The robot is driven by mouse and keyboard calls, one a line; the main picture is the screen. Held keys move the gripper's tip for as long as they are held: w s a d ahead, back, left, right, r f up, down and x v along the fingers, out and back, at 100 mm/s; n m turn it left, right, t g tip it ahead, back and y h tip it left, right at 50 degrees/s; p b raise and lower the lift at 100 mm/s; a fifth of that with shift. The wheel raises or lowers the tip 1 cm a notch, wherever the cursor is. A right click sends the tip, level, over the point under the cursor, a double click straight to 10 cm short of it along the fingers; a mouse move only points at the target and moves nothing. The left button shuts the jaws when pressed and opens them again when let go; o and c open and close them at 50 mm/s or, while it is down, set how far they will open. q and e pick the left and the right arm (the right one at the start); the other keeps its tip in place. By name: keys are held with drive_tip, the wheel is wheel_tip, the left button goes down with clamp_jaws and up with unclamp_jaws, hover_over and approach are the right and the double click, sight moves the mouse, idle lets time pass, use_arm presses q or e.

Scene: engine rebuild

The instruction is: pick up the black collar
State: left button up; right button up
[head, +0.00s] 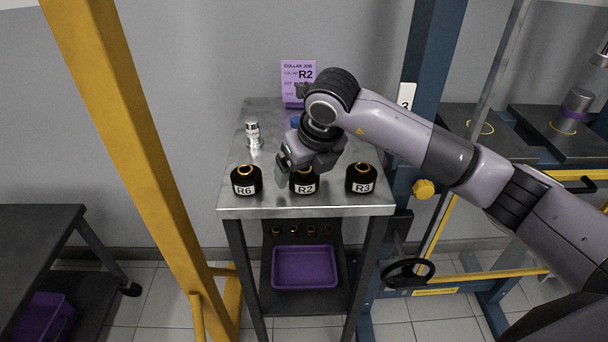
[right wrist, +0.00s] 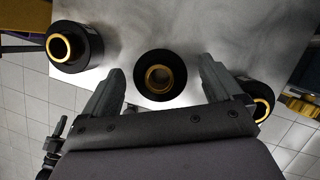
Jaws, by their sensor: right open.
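Three black collars with brass-coloured inner rings stand along the front of the metal table: R6 (head: 246,181) on the left, R2 (head: 304,186) in the middle and R3 (head: 361,179) on the right. The purple job card (head: 298,72) at the back reads R2. My right gripper (head: 293,172) is open just above and behind R2 and partly covers it. In the right wrist view, one collar (right wrist: 160,75) shows between the open fingers, apparently untouched, with another collar on each side. My left gripper is not in view.
A silver cylinder (head: 252,134) stands on the table's back left, and a blue item (head: 295,122) is partly hidden behind my arm. A purple bin (head: 304,267) sits on the lower shelf. A yellow post (head: 150,150) rises left of the table; a blue press frame stands right.

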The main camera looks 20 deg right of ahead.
drive_tip(key=shift+w+a+f, duration=0.1)
drive_tip(key=shift+w+f, duration=0.05)
drive_tip(key=shift+f, duration=0.25)
drive_tip(key=shift+r, duration=0.1)
drive_tip(key=c, duration=1.5)
drive_tip(key=shift+r, duration=0.1)
